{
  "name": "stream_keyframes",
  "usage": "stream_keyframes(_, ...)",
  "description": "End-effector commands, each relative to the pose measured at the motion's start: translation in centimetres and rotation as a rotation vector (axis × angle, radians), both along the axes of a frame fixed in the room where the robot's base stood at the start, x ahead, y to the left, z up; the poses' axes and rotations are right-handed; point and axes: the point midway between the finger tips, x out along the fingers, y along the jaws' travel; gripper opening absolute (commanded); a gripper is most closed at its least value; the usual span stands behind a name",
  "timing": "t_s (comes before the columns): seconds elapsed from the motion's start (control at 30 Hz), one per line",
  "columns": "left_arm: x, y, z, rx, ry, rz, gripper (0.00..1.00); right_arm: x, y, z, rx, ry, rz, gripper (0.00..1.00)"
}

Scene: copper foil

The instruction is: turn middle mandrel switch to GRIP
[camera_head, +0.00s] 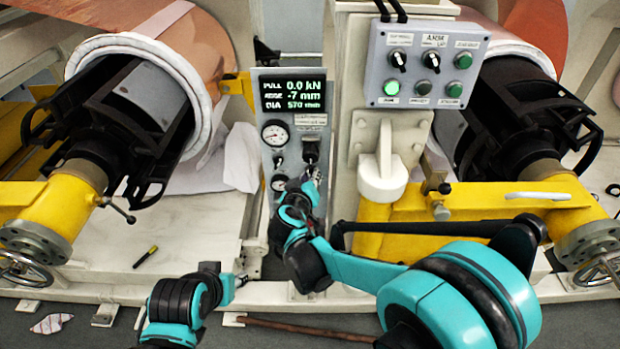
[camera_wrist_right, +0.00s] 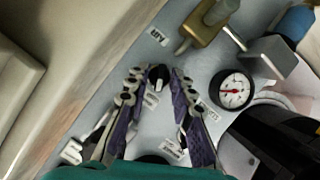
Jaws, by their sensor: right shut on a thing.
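The narrow grey middle panel (camera_head: 293,160) has a lit display at its top reading PULL 0.0 kN. My right gripper (camera_head: 313,178) is at the lower right of this panel and covers part of it. In the right wrist view, my right gripper (camera_wrist_right: 157,80) has its two fingers on either side of a small black switch knob (camera_wrist_right: 157,73) with a pale mark, shut on it. The knob's labels are too small or blurred to read, and in the head view the knob is hidden. My left gripper (camera_head: 236,284) is low in front of the frame, away from the panel; its jaws are unclear.
Dial gauges (camera_head: 275,133) and a black-handled fitting (camera_head: 310,148) sit close to the right gripper. A grey switch box (camera_head: 425,65) with a green light is at upper right. Black mandrels with foil rolls stand on both sides. A marker (camera_head: 145,257) lies at left.

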Motion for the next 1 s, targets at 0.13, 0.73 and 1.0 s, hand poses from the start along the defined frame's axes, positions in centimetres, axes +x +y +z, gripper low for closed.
stream_keyframes(0.13,0.0,0.0,-0.11,0.0,0.0,0.0,0.4,-0.06,0.04,-0.12,-0.03,0.002,0.0,0.0)
stream_keyframes(0.73,0.0,0.0,-0.12,0.0,0.0,0.0,0.4,-0.05,0.04,-0.1,-0.044,0.002,0.0,0.28)
stream_keyframes(1.0,0.0,0.0,-0.12,0.0,0.0,0.0,0.4,-0.32,0.13,0.06,-0.044,0.001,0.0,0.28)
